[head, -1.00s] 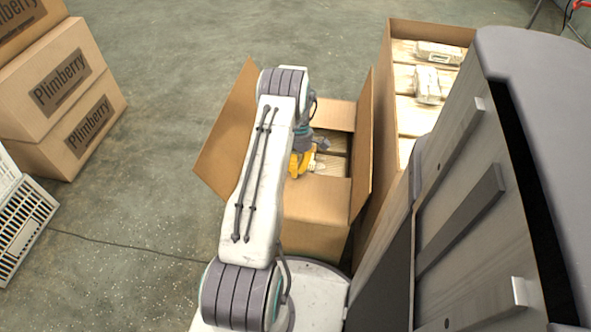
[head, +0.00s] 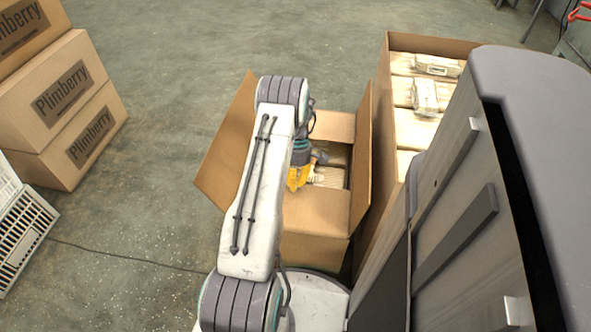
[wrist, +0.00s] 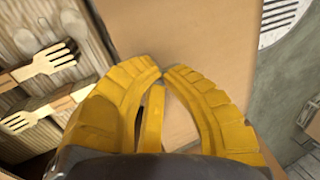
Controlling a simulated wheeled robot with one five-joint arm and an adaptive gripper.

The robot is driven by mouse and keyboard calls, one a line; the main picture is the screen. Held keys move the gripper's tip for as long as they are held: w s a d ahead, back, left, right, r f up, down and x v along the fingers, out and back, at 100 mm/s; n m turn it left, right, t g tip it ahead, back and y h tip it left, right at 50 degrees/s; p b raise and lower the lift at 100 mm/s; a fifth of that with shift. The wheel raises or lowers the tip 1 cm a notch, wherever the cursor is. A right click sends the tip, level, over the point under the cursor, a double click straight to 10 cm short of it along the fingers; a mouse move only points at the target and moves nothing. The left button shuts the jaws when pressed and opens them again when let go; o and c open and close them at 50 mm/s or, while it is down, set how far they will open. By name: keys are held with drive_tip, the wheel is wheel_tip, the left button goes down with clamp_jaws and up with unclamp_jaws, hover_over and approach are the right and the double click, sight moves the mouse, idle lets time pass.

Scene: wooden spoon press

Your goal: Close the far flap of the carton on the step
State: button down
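The carton (head: 316,246) stands at the middle of the head view, open at the top. Its far flap (head: 336,126) looks folded inward, roughly flat. The near flap (head: 316,210) also lies inward. The left flap (head: 226,150) leans outward and the right flap (head: 361,160) stands up. My gripper (head: 299,179) is over the opening, between the left and right flaps. In the wrist view its yellow fingertips (wrist: 165,72) nearly meet, with nothing visible between them. A cardboard panel (wrist: 195,35) lies beyond them; contact cannot be told. Wooden forks (wrist: 42,66) show at the left.
A tall open box (head: 432,43) with packed goods stands right of the carton. A grey cabinet (head: 460,220) fills the right side. Stacked Plimberry boxes (head: 62,110) and a white slatted crate (head: 25,235) stand at the left. Floor between them is clear, apart from a thin cable.

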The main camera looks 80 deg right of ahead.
drive_tip(key=v, duration=1.1)
drive_tip(key=shift+d+r, duration=0.25)
drive_tip(key=shift+w+a, duration=0.1)
